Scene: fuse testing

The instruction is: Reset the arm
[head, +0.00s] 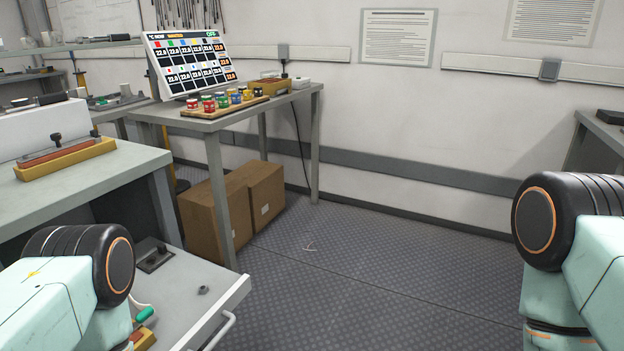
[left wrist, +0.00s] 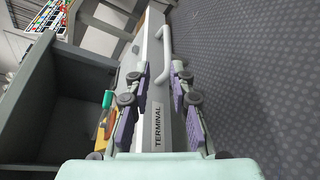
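My left arm (head: 85,270) is at the lower left of the head view, bent beside an open drawer (head: 232,292) with a pale handle (head: 218,330). My left gripper (left wrist: 160,68) shows in the left wrist view with its fingers apart and nothing gripped. The drawer front, labelled TERMINAL (left wrist: 157,125), lies beyond the gap between the fingers, and the drawer handle (left wrist: 165,48) is ahead of them. I cannot tell whether the fingers touch the drawer. My right arm (head: 565,240) is at the right edge of the head view; its gripper is out of frame.
The drawer holds a green-handled tool (head: 143,314) and small parts. A workbench (head: 90,180) stands at left. A farther table (head: 215,122) carries a display panel (head: 188,62) and coloured fuses (head: 222,100). Cardboard boxes (head: 215,215) sit beneath it. The middle floor is clear.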

